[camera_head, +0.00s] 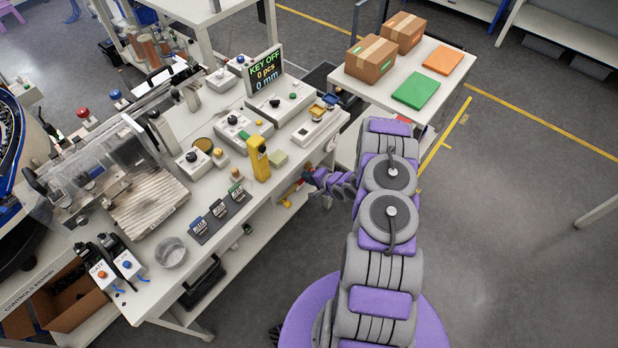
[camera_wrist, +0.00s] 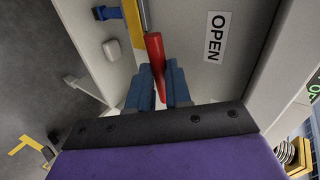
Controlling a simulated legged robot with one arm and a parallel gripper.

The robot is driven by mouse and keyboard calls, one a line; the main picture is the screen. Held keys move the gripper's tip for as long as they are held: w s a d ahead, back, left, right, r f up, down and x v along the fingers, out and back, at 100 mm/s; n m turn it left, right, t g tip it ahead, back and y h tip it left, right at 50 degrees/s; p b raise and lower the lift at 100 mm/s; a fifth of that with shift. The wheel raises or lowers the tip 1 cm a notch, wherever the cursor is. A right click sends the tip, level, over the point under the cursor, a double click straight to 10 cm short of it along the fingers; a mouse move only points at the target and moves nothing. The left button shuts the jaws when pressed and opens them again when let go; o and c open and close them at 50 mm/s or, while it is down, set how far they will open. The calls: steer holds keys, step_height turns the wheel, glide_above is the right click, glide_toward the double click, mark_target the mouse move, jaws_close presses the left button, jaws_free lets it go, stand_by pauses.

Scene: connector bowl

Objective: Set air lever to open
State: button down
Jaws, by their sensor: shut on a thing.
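The red air lever (camera_wrist: 154,48) shows in the wrist view, its handle running between the blue fingers of my gripper (camera_wrist: 158,88). The gripper is shut on the lever. A white label (camera_wrist: 216,37) reading OPEN is on the pale panel to the right of the lever. A grey rod and a yellow part sit at the lever's upper end. In the head view my gripper (camera_head: 312,180) is at the right side of the workbench, below its top. The lever is hard to make out there, and its far end is partly hidden by the fingers in the wrist view.
The workbench (camera_head: 150,290) carries control boxes, a yellow pendant (camera_head: 257,158) and a display (camera_head: 265,72) reading KEY OFF. A side table (camera_head: 440,62) with cardboard boxes and green and orange plates stands behind my arm. The floor on the right is mostly clear.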

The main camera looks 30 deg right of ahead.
steer(key=shift+w+d+r+m, duration=0.1)
steer(key=shift+d+r+m, duration=0.15)
steer(key=shift+m, duration=0.05)
steer(key=shift+y, duration=0.3)
steer(key=c, duration=1.1)
jaws_free()
steer(key=shift+d, duration=0.1)
steer(key=shift+o, duration=0.2)
steer(key=p+v, duration=0.3)
steer(key=v, duration=1.4)
steer(key=shift+r, duration=0.1)
